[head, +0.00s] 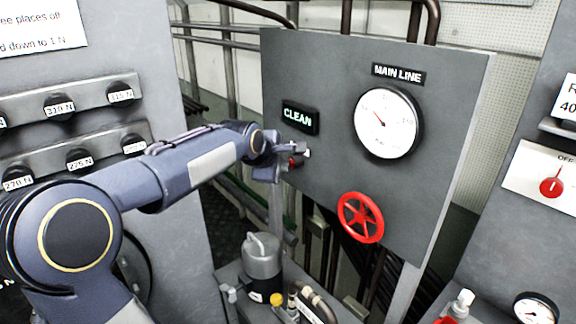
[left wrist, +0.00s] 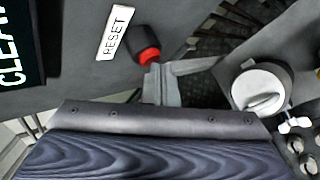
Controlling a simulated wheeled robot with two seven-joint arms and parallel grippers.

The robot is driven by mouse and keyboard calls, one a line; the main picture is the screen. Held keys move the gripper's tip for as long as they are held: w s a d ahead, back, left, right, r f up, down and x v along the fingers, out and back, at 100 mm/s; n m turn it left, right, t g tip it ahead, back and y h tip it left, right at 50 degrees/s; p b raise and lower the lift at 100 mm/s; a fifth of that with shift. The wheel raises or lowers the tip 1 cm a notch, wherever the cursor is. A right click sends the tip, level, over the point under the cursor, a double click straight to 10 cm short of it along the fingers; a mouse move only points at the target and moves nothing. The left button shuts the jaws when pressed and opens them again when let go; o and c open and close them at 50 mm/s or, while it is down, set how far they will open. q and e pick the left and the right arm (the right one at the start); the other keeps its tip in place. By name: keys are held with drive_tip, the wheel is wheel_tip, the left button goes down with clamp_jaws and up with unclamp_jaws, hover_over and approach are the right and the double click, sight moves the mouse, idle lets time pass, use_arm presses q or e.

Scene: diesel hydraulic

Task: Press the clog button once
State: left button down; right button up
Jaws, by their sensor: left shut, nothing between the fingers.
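A red button (left wrist: 149,56) in a black collar sticks out from the grey panel, beside a white RESET label (left wrist: 115,32). No label reading "clog" shows. A lit sign (head: 299,117) on the same panel reads CLEAN. My left gripper (head: 291,153) is at the panel just below this sign, shut and empty. It partly covers the red button, which shows as a small red patch in the head view (head: 294,161). In the left wrist view the fingertips (left wrist: 156,72) are right at the button's red face; I cannot tell whether they touch it. My right gripper is not in view.
The panel also carries a MAIN LINE gauge (head: 386,122) and a red handwheel (head: 360,217). A grey canister (head: 263,262) with pipes stands below the gripper. Weight racks (head: 70,100) are on the left; a cabinet with a red OFF knob (head: 551,187) is on the right.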

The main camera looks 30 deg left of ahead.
use_arm(q)
drive_tip(key=shift+s+a, duration=0.25)
drive_tip(key=shift+s, duration=0.55)
drive_tip(key=shift+s+a+b, duration=0.2)
drive_tip(key=shift+s+b, duration=0.2)
drive_tip(key=shift+s, duration=0.4)
drive_tip(key=shift+s+a+b, duration=0.25)
drive_tip(key=shift+s+b, duration=0.1)
drive_tip(key=shift+s, duration=0.45)
drive_tip(key=shift+s+a+b, duration=0.2)
drive_tip(key=shift+s+b, duration=0.2)
drive_tip(key=shift+s, duration=0.4)
